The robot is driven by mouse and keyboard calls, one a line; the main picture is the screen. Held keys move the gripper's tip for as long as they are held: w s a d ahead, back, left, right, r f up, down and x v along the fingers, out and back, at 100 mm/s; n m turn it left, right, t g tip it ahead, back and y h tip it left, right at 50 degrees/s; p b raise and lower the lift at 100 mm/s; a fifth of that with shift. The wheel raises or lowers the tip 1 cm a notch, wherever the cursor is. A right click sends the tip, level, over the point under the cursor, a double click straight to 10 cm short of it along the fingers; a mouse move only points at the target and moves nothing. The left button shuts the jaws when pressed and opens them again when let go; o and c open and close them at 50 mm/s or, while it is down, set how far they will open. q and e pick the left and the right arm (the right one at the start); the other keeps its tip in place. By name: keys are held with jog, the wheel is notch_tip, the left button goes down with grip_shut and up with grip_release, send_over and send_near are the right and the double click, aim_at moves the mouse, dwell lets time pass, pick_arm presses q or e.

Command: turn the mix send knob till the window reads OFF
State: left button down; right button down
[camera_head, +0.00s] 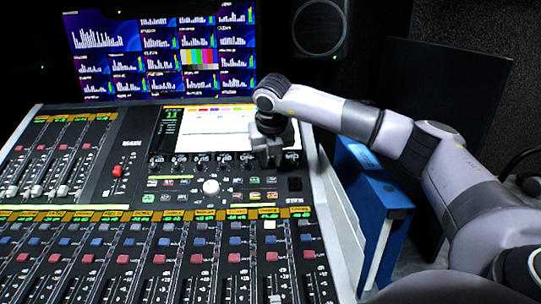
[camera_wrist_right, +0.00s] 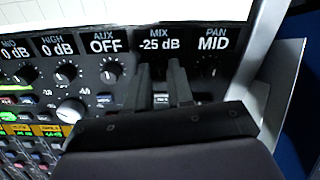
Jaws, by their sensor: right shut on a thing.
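In the right wrist view the mix window (camera_wrist_right: 160,44) reads -25 dB. The mix send knob sits just below it, and my right gripper (camera_wrist_right: 159,72) is shut on it, one finger on each side. The fingers hide most of the knob. In the head view my right gripper (camera_head: 268,156) points down at the knob row under the console screen (camera_head: 207,128), near its right end. My left gripper is in neither view.
The aux window (camera_wrist_right: 105,43) reads OFF above the aux knob (camera_wrist_right: 111,71), left of the gripper. The pan window (camera_wrist_right: 213,43) reads MID on the right. A big white knob (camera_head: 211,186) and fader rows lie nearer.

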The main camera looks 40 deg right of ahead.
jog(key=shift+r+n+p, duration=0.1)
jog(key=shift+n+p, duration=0.3)
jog(key=shift+n, duration=0.4)
jog(key=n+p, duration=0.1)
jog(key=n, duration=0.2)
jog(key=shift+a+n+p, duration=0.1)
jog(key=shift+n+p, duration=0.25)
jog(key=shift+n, duration=0.05)
jog(key=n+p, duration=0.1)
jog(key=n, duration=0.2)
jog(key=shift+n+p, duration=0.3)
jog(key=shift+n, duration=0.1)
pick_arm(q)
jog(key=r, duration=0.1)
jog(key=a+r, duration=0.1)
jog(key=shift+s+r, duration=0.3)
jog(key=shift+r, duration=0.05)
pick_arm(e)
jog(key=shift+n, duration=0.3)
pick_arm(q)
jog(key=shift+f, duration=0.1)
pick_arm(e)
jog(key=c, duration=1)
grip_release()
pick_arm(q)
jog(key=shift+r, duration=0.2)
